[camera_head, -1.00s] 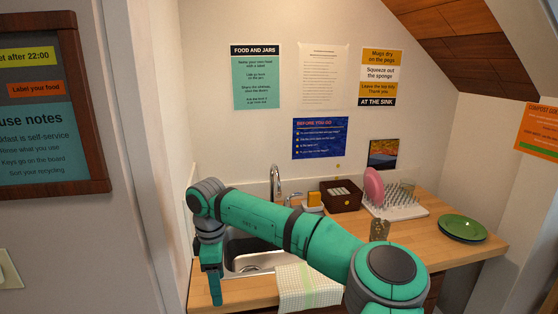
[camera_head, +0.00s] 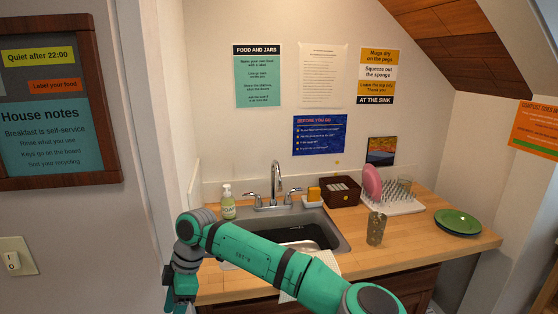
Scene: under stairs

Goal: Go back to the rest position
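My teal and dark grey arm reaches from the bottom right across the front of the counter. My gripper (camera_head: 176,303) hangs downward at its left end, left of the counter's front corner, near the lower edge of the picture. Its fingertips are too small and partly cut off, so I cannot tell whether they are open or shut. No held thing shows at it.
The wooden counter (camera_head: 415,238) holds a sink (camera_head: 335,240), soap bottle (camera_head: 228,204), brown box (camera_head: 341,193), drying rack (camera_head: 402,207) with a pink plate (camera_head: 372,183), patterned cup (camera_head: 376,229) and green plates (camera_head: 458,222). A towel (camera_head: 327,264) hangs at the front, partly behind my arm.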

